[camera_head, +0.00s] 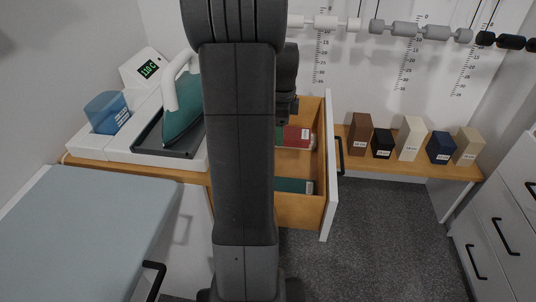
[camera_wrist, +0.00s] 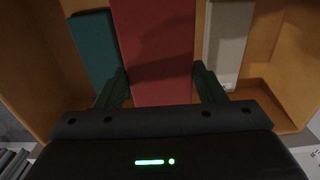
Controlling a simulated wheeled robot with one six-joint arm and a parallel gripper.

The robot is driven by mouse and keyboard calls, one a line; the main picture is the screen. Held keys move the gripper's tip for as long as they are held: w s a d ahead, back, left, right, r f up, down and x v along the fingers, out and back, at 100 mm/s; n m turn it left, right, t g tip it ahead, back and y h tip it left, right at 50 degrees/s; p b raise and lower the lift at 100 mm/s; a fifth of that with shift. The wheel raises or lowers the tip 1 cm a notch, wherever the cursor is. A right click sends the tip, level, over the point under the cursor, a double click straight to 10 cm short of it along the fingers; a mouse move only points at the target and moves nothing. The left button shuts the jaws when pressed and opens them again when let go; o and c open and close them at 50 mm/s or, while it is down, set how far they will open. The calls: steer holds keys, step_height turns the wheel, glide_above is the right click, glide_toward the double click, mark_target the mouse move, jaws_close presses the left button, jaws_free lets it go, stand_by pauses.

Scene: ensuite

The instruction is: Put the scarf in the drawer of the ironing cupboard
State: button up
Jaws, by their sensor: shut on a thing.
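The drawer (camera_head: 300,211) of the ironing cupboard stands pulled out, with a wooden inside and a white front. My gripper (camera_wrist: 161,84) is in the drawer's opening, its two fingers closed on either side of a long, flat red piece, which I take to be the scarf (camera_wrist: 153,35). The red piece also shows in the head view (camera_head: 293,137), with a white label at its end. I cannot tell whether it touches the drawer floor. My arm hides most of the gripper and part of the drawer in the head view.
In the drawer lie a green flat piece (camera_wrist: 95,42) on one side and a pale grey one (camera_wrist: 228,42) on the other. An iron (camera_head: 184,105) stands on its base left of my arm. Several labelled blocks stand on the wooden shelf (camera_head: 345,165) at right.

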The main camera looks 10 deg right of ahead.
step_height(320, 180, down, 10)
steer(key=shift+f+b, duration=0.1)
steer(key=shift+b, duration=0.85)
steer(key=shift+f, duration=0.1)
steer(key=o, duration=1)
step_height(320, 180, up, 12)
steer(key=shift+r+p, duration=0.2)
steer(key=shift+p, duration=0.95)
